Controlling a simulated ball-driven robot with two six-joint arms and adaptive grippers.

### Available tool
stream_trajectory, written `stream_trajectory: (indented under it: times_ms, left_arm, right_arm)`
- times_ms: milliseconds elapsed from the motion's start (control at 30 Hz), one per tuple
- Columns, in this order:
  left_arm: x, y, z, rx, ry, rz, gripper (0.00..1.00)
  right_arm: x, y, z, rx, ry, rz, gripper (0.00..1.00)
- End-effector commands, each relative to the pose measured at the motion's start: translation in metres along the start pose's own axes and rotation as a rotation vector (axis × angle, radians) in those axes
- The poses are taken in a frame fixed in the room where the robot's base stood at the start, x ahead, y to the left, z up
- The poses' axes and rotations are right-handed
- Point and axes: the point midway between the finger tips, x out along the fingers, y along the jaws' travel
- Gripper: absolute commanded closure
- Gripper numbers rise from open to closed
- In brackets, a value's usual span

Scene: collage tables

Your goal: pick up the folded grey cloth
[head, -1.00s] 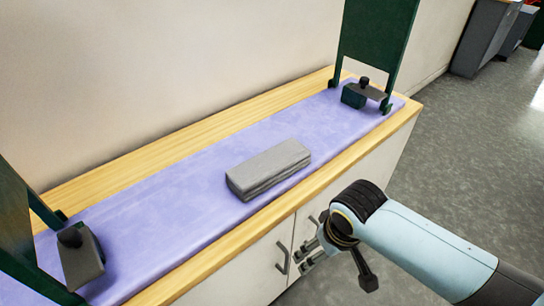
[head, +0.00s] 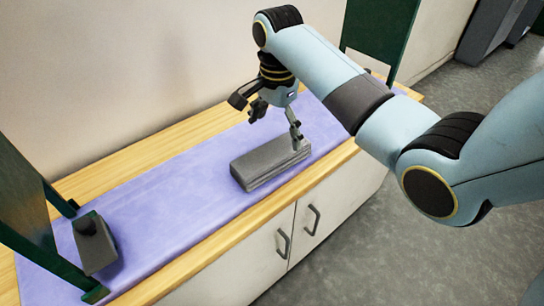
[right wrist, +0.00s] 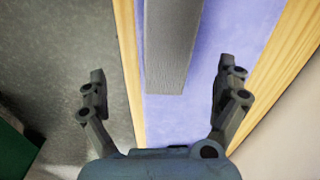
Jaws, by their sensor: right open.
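The folded grey cloth (head: 265,165) lies as a flat block on the lilac mat (head: 165,215), near its front edge. My right gripper (head: 276,130) is open and points down above the cloth's right part. In the right wrist view, the cloth (right wrist: 172,45) runs in from the top between the two spread fingers of my right gripper (right wrist: 161,70), with a gap on each side. Nothing is between the fingertips but air, as far as I can see. My left gripper is not in view.
The mat covers a wooden worktop (head: 120,160) against a wall. Dark green upright panels stand at its left end (head: 24,200) and right end (head: 377,30). A grey clamp-like piece (head: 96,243) sits by the left panel.

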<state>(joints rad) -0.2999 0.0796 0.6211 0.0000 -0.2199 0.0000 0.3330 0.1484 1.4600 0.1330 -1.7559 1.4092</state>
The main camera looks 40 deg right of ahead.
Motion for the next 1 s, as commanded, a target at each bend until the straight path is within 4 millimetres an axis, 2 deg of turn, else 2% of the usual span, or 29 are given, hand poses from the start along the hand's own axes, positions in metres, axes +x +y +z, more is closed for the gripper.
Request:
stream_trajectory:
  times_ms: [33, 133, 300, 567, 800, 1000]
  left_arm:
    - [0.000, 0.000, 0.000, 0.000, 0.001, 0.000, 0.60]
    - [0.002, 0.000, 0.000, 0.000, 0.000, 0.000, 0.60]
    - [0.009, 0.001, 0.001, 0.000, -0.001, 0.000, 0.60]
    - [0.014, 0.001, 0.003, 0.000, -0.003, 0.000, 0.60]
    - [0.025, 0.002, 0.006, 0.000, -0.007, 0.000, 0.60]
    - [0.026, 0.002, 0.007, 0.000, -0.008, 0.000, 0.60]
  right_arm:
    - [-0.005, -0.008, -0.002, 0.047, -0.006, 0.008, 0.00]
    - [0.000, -0.014, -0.003, 0.104, -0.013, 0.021, 0.00]
    - [0.029, -0.013, -0.003, 0.116, -0.015, 0.024, 0.00]
    - [0.054, -0.014, -0.002, 0.113, -0.013, 0.021, 0.00]
    - [0.092, -0.014, -0.001, 0.113, -0.013, 0.022, 0.00]
    - [0.101, -0.014, -0.001, 0.112, -0.013, 0.019, 0.00]
